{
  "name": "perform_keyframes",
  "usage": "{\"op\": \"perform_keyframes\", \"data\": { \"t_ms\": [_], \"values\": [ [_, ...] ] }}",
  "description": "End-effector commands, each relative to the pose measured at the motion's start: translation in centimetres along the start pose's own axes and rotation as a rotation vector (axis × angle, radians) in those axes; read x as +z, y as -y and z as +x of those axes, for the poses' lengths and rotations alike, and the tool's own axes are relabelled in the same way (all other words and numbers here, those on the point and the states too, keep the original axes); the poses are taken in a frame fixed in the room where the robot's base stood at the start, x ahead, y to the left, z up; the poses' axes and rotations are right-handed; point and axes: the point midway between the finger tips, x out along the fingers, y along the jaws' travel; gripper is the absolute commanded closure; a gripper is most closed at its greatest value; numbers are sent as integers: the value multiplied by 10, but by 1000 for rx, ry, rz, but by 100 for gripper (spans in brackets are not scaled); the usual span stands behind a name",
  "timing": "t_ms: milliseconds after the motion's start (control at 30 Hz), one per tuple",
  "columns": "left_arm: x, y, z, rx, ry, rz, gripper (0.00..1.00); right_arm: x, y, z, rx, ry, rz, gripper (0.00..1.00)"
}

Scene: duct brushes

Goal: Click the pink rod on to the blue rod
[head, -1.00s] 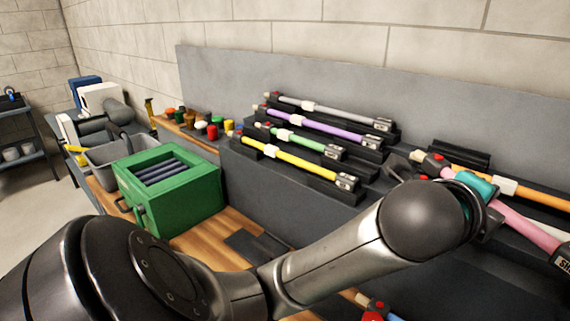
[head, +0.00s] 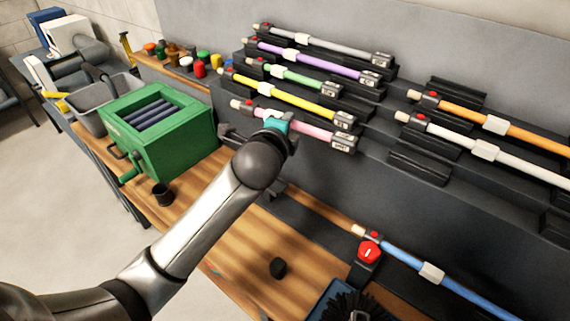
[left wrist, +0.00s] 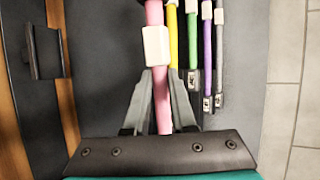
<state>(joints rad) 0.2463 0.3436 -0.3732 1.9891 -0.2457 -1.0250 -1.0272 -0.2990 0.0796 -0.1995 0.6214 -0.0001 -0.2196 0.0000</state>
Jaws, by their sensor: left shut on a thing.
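My left gripper (head: 277,127) is shut on the pink rod (head: 312,132), in front of the rack and below the yellow rod. In the left wrist view the pink rod (left wrist: 160,105) runs between the fingers (left wrist: 160,78), with a pale collar just beyond the fingertips. In the head view the rod's pale tip and red button point left; its grey end block is at right. The gripper and my arm hide part of its middle. The blue rod (head: 457,288) lies low at right, its pale tip and red button beside a red-topped holder (head: 368,252). My right gripper is not in view.
Grey, purple, green and yellow (head: 300,96) rods lie on stepped black rests behind. Orange (head: 533,135) and white (head: 525,165) rods lie at right. A green box (head: 160,125) stands on the wooden bench at left. A dark brush (head: 352,305) sits at the bottom.

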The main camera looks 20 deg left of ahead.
Motion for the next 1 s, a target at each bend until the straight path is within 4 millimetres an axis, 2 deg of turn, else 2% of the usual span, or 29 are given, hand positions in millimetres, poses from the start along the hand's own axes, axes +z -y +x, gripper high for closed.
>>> {"op": "perform_keyframes", "data": {
  "t_ms": [33,200,300,400,667,1000],
  "values": [
    [-2,-17,6,13,-5,2,100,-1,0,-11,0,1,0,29],
    [-14,-71,17,4,-50,17,100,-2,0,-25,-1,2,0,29],
    [-22,-96,17,-3,-78,26,100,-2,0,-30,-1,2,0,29],
    [-27,-111,16,-10,-99,33,100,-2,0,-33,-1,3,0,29],
    [-32,-126,16,-18,-118,38,100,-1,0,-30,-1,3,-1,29],
    [-36,-148,24,-18,-117,38,100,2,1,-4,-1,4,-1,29]
  ]
}}
